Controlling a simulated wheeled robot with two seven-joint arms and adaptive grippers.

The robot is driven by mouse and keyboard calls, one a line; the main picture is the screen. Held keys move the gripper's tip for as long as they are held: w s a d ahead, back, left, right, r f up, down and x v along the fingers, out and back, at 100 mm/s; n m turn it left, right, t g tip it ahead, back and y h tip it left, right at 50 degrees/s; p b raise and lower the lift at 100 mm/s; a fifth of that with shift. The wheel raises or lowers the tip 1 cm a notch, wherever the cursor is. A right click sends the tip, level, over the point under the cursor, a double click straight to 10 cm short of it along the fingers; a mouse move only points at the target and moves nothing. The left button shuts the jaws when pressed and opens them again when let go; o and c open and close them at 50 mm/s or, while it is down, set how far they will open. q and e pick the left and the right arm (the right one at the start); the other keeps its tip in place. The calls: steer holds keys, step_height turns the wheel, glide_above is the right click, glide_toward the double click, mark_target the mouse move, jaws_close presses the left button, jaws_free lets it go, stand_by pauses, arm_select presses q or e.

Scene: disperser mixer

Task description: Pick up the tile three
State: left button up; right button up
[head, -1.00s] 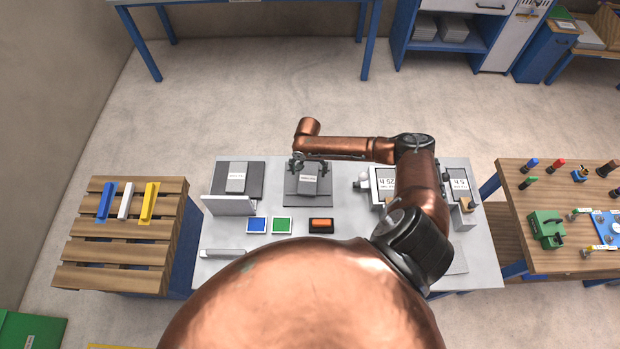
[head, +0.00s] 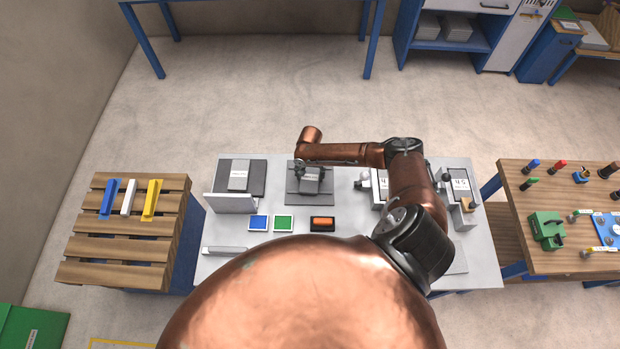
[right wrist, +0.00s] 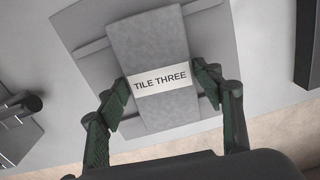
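Tile three is a grey slab with a white label reading "TILE THREE" (right wrist: 160,50) in the right wrist view. In the head view tile three (head: 311,183) is over a dark grey square plate (head: 293,187) at the back middle of the table. My right gripper (right wrist: 162,88) has one finger against each long side of the tile, at the label, with no clear gap. In the head view my right gripper (head: 311,168) is above the tile and partly covers it. I cannot tell whether the tile rests on the plate. My left gripper is not in view.
Another tile (head: 239,175) lies on a plate to the left, behind a light upright panel (head: 231,204). Instruments with displays (head: 459,185) stand at right.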

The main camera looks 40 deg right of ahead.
steer(key=c, duration=1.1)
steer(key=shift+c, duration=0.3)
steer(key=shift+r, duration=0.1)
